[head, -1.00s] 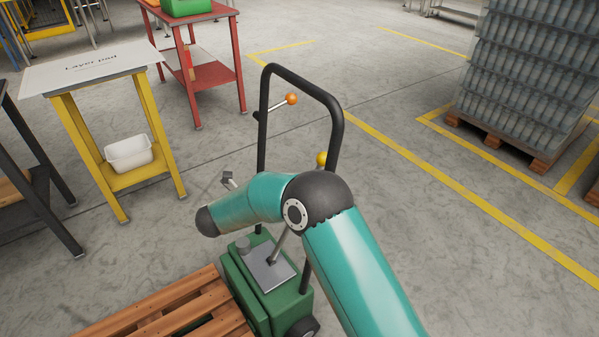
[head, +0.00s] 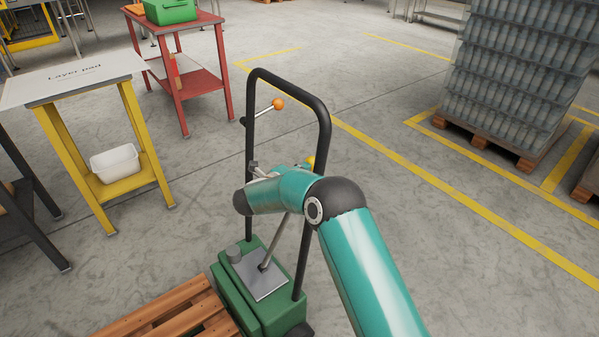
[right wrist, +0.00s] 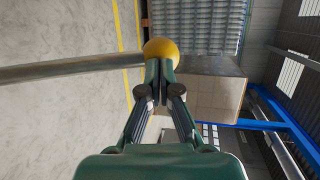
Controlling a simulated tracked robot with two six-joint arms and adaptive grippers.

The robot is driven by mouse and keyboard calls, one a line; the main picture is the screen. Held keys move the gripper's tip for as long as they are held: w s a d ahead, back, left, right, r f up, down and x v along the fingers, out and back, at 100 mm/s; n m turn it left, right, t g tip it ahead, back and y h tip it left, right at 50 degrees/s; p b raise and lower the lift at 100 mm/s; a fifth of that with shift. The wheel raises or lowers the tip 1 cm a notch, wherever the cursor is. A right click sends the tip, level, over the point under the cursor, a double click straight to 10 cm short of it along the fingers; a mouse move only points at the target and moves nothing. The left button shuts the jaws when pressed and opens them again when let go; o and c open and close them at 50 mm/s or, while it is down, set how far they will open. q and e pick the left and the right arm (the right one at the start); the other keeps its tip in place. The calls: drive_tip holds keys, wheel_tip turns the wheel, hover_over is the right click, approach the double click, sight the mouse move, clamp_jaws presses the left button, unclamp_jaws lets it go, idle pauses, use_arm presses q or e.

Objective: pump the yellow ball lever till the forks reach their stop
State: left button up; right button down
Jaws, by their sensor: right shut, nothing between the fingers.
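The yellow ball (head: 310,161) tops a grey lever (head: 275,245) that rises at a slant from the green truck body (head: 228,292). My right forearm covers the lever's upper part in the head view. In the right wrist view, the ball (right wrist: 161,50) is right at the tips of my right gripper (right wrist: 160,68), with the rod (right wrist: 70,70) running left. The fingers are shut and empty; whether they touch the ball I cannot tell. In the head view my forearm mostly hides this gripper. The forks cannot be seen. My left gripper is out of view.
A black hoop handle (head: 326,125) with an orange-ball lever (head: 278,104) stands on the truck. A wooden pallet (head: 165,312) is at its left. A yellow stand (head: 150,150), a red table (head: 205,80) and a tall loaded pallet (head: 510,85) stand around.

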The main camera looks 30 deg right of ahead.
drive_tip(key=d+f, duration=0.1)
drive_tip(key=d+b, duration=0.1)
drive_tip(key=d, duration=0.1)
drive_tip(key=d+f+b, duration=0.1)
drive_tip(key=shift+w+d+f, duration=0.15)
drive_tip(key=shift+d+f, duration=0.05)
drive_tip(key=shift+f, duration=0.1)
drive_tip(key=shift+d, duration=0.25)
drive_tip(key=shift+r, duration=0.1)
drive_tip(key=r+p+v, duration=0.1)
drive_tip(key=v, duration=1.3)
drive_tip(key=shift+d+r, duration=0.15)
drive_tip(key=shift+r, duration=0.1)
drive_tip(key=shift+w, duration=0.1)
